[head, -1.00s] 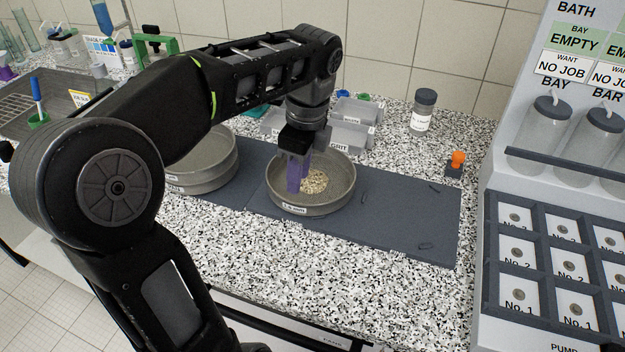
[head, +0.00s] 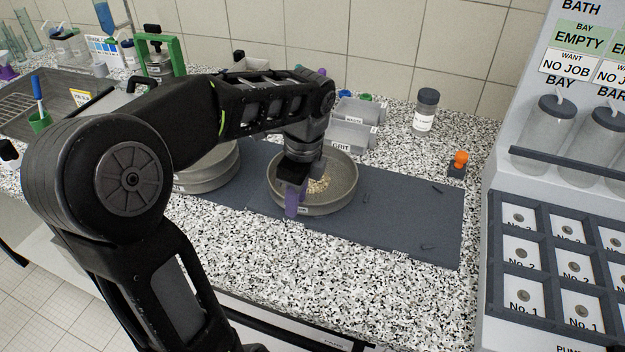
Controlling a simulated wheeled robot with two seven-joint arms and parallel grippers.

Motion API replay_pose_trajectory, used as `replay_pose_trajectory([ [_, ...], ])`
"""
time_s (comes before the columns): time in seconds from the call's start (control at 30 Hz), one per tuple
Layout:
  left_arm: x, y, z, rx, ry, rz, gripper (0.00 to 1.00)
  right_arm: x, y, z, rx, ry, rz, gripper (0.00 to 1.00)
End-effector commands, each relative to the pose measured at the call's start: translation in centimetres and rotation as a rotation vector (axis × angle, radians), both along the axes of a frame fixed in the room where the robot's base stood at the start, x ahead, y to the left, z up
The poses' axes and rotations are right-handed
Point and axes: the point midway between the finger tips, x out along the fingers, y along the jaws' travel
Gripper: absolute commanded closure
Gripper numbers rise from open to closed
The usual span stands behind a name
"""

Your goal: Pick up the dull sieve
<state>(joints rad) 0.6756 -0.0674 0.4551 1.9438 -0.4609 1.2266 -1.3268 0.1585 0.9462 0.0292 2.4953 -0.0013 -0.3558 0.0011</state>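A round, shallow grey metal sieve (head: 343,202) with pale grains (head: 319,184) in it sits on the dark mat. A small white label is on its front wall, partly covered by my gripper. A second grey sieve (head: 212,176) stands to its left, largely hidden behind my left arm. Both look greyish; I cannot tell for sure which is the dull one. My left gripper (head: 296,196) has purple fingers and points down at the front-left rim of the grain-holding sieve. One finger shows outside the wall; the other is partly hidden. Its grip cannot be made out. My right gripper is out of view.
The dark mat (head: 410,215) is clear to the right, apart from small dark marks. Grey bins (head: 350,137) stand behind the sieve. A lidded jar (head: 426,112) and an orange-topped item (head: 459,163) are farther right. A large bath panel (head: 500,190) bounds the right.

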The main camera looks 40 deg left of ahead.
Motion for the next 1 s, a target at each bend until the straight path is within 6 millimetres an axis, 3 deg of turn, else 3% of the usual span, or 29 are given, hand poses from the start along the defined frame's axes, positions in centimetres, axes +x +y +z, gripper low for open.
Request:
replay_pose_trajectory([
  [0.57,0.02,0.0,-0.04,0.0,-0.001,0.0,0.7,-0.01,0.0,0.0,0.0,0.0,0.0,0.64],
  [0.93,0.02,0.0,-0.03,0.0,-0.001,0.0,0.99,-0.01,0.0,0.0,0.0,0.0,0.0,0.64],
  [1.0,0.02,0.0,-0.03,0.0,-0.001,0.0,1.0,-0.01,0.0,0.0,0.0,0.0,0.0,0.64],
])
